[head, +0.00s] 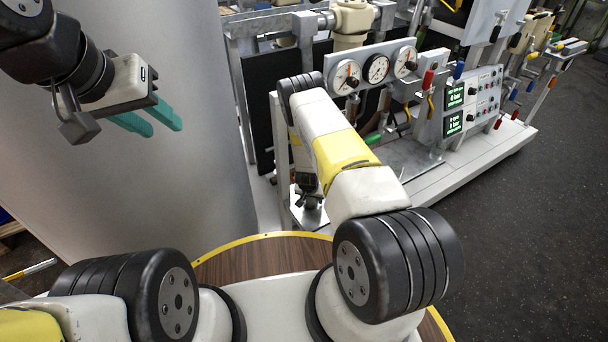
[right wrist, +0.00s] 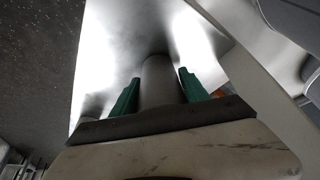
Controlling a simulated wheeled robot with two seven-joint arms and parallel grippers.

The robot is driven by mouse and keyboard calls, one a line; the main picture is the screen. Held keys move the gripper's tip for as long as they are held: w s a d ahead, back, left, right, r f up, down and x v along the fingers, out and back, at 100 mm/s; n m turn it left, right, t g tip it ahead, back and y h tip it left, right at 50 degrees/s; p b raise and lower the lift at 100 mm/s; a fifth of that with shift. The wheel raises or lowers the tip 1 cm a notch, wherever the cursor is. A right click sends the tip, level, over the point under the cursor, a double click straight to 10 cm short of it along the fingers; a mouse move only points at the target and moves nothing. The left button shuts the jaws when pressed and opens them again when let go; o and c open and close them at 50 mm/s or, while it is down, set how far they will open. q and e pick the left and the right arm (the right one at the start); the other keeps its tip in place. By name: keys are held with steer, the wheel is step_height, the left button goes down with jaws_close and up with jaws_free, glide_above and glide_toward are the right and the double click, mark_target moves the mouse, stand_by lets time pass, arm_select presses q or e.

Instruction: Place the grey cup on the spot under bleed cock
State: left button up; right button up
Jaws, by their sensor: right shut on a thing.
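My right gripper (right wrist: 161,90) has its green fingers closed on the sides of the grey cup (right wrist: 161,82). In the right wrist view the cup stands between the fingers, in front of a shiny metal surface (right wrist: 135,45). I cannot tell whether the cup touches that surface. In the head view my right arm hides the cup and most of the right gripper. My left gripper (head: 163,127) is empty at the upper left, its teal fingers apart. I cannot make out the bleed cock or the spot under it for certain.
A panel with three round gauges (head: 376,69) stands behind my right arm. A control box (head: 472,103) with green displays is to its right. Several coloured valve handles stick out nearby. A large grey drum (head: 150,190) fills the left. A bare metal plate (head: 405,158) lies below the gauges.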

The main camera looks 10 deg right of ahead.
steer(key=shift+f, duration=0.2)
steer(key=o, duration=1.3)
steer(key=shift+r, duration=0.1)
steer(key=v, duration=1.2)
steer(key=shift+a+r, duration=0.1)
steer(key=shift+r, duration=0.05)
